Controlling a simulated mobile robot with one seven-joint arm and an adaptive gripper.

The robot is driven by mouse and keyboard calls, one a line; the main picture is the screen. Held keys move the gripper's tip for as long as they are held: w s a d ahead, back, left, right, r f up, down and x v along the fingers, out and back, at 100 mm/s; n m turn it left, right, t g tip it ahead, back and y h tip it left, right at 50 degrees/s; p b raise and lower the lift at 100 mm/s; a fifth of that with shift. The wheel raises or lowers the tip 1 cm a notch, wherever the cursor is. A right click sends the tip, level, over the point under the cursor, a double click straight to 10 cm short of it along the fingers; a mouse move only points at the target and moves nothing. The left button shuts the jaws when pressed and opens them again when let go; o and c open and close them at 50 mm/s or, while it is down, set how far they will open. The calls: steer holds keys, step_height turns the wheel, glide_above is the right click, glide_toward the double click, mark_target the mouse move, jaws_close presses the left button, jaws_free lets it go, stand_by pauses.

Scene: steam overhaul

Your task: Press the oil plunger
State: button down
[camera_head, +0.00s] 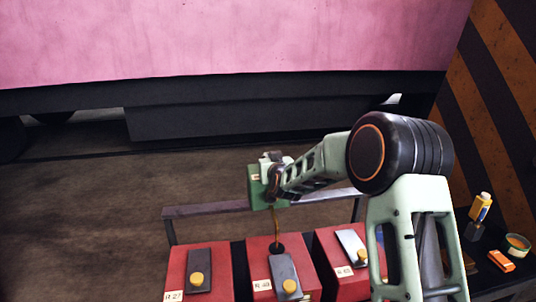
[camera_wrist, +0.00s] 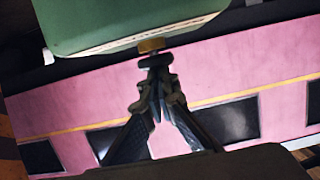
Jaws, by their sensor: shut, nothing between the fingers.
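A green box-like body (camera_head: 258,188), which looks like the oiler, hangs at the end of my arm, with a thin brass-coloured rod running down towards a dark hole in the middle red block (camera_head: 262,268). In the wrist view the green body (camera_wrist: 120,25) fills the top, with a pale lower edge. A brass knob (camera_wrist: 151,45), perhaps the oil plunger, sits just below it with a dark disc beneath. My gripper (camera_wrist: 157,72) is shut and empty, its tips right at the disc; I cannot tell whether they touch. In the head view my gripper (camera_head: 272,170) is beside the green body, partly hidden.
Red blocks stand left (camera_head: 175,272) and right (camera_head: 330,242) of the middle one, with grey plates and yellow knobs. A rail (camera_head: 205,209) runs behind them. At right are a yellow bottle (camera_head: 481,207), an orange item (camera_head: 501,261) and a small tub (camera_head: 517,243). A pink vehicle side (camera_head: 200,40) spans the back.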

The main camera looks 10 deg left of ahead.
steer(key=shift+s+f, duration=0.1)
steer(key=shift+f, duration=0.25)
steer(key=shift+r, duration=0.35)
steer(key=r, duration=0.3)
steer(key=shift+s+d+r, duration=0.1)
steer(key=shift+s+r, duration=0.2)
steer(key=shift+r, duration=0.1)
steer(key=b+v, duration=0.1)
steer(key=v, duration=0.8)
steer(key=shift+r+b, duration=0.2)
steer(key=shift+b, duration=0.2)
steer(key=shift+r, duration=0.1)
